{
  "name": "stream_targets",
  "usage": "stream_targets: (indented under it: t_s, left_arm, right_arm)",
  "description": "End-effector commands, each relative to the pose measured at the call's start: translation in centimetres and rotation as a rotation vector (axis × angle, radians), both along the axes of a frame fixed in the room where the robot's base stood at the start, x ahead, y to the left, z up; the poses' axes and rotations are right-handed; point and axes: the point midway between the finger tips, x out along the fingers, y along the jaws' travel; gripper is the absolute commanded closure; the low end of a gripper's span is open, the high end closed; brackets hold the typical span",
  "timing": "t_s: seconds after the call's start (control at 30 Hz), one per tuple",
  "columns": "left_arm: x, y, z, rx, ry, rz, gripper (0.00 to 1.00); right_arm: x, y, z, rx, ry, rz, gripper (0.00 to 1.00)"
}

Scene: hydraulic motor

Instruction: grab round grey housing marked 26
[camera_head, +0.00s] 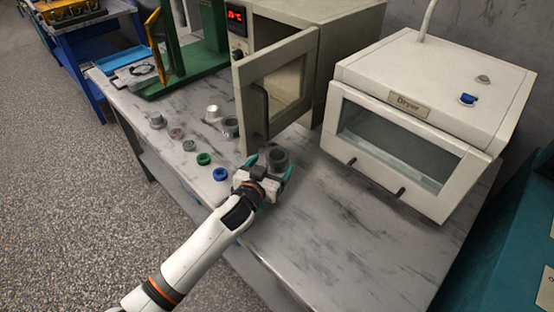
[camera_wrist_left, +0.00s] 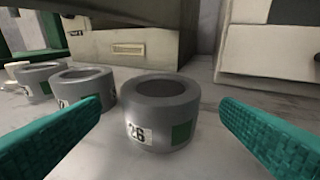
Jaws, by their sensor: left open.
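The round grey housing marked 26 (camera_wrist_left: 162,115) stands upright on the table in the left wrist view, its label facing me and a green square beside it. It also shows in the head view (camera_head: 278,157), just beyond my left gripper's fingertips. My left gripper (camera_head: 272,166) is open, with its teal fingers (camera_wrist_left: 160,118) spread to either side of the housing. No contact with the housing shows in the wrist view. My right gripper is not in view.
Other grey housings (camera_wrist_left: 84,88) stand left of it. An oven's open door (camera_head: 275,90) is close behind, and a white dryer (camera_head: 420,115) stands to the right. Green (camera_head: 204,159) and blue (camera_head: 220,174) rings lie left. The table's front right is clear.

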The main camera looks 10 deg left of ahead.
Motion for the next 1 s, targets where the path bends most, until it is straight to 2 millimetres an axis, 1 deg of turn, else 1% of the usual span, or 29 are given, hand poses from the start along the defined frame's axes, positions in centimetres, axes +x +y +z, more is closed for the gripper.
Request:
stream_targets:
  t_s: [0.03, 0.1, 0.2, 0.47, 0.57, 0.6, 0.83, 1.0]
  left_arm:
    - [0.8, -0.3, -0.1, 0.000, 0.000, 0.001, 0.14]
    - [1.7, -0.4, -0.3, 0.001, -0.001, 0.001, 0.14]
    - [2.4, -0.5, -0.5, 0.000, 0.000, 0.000, 0.14]
    - [2.6, -0.6, -0.6, 0.000, 0.001, 0.000, 0.14]
    - [2.6, -0.6, -0.6, 0.000, 0.001, 0.000, 0.29]
    - [2.6, -0.6, -0.6, 0.000, 0.001, 0.000, 0.35]
    - [2.6, -0.6, -0.6, 0.000, 0.001, 0.000, 0.73]
    - [2.6, -0.6, -0.4, 0.000, -0.002, 0.000, 0.73]
  right_arm:
    - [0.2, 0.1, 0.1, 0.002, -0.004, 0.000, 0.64]
    - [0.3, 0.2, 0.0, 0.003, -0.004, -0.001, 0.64]
    - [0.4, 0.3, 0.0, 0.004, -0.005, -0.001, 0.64]
    - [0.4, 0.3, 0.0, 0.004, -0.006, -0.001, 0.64]
    - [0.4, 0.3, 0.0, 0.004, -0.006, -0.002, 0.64]
    - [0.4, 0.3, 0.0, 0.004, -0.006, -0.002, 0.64]
    - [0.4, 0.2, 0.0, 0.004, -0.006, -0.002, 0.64]
    - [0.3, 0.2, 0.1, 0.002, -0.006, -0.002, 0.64]
